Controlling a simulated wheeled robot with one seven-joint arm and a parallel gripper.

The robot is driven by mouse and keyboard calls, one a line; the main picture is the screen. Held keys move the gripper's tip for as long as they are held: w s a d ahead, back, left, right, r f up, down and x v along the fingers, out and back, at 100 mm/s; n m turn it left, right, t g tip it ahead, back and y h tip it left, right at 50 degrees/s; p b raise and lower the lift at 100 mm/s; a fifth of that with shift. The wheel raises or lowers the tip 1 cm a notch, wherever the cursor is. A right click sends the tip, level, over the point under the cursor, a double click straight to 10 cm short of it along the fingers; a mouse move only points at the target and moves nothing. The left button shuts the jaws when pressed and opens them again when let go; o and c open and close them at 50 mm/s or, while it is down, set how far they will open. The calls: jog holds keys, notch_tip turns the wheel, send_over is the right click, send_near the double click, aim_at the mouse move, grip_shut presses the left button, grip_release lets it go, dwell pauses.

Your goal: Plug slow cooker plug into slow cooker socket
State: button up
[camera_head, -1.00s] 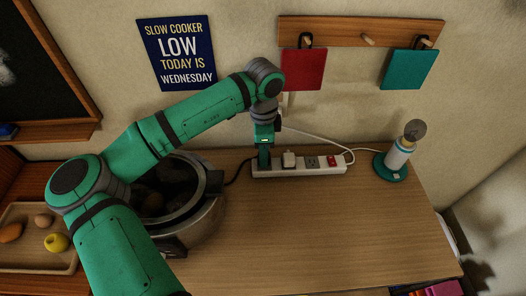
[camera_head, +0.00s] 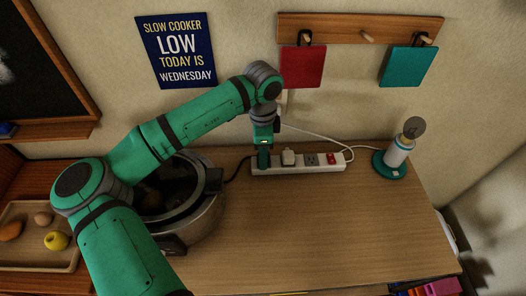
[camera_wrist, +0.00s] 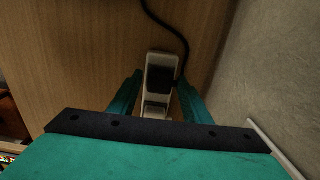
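The black slow cooker plug (camera_wrist: 160,78) sits on the end outlet of the white power strip (camera_head: 318,169), and its black cord runs off from it in the wrist view. It looks seated, but its prongs are hidden. My gripper (camera_head: 263,160) is over the left end of the strip, pointing down. In the wrist view my gripper's fingers (camera_wrist: 158,90) are apart, one on each side of the plug, with gaps showing. The slow cooker (camera_head: 205,225) stands to the left, partly hidden behind my arm.
A white plug (camera_head: 288,158) stands in the strip close to my gripper. A red switch is near the strip's right end. A lamp (camera_head: 397,155) stands further right. The wall is close behind. The table's front and right are clear.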

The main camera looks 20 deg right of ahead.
jog(key=shift+o, duration=0.3)
jog(key=shift+r, duration=0.1)
notch_tip(320, 180, up, 11)
dwell(0.4)
jog(key=shift+w+f, duration=0.1)
jog(key=shift+f, duration=0.1)
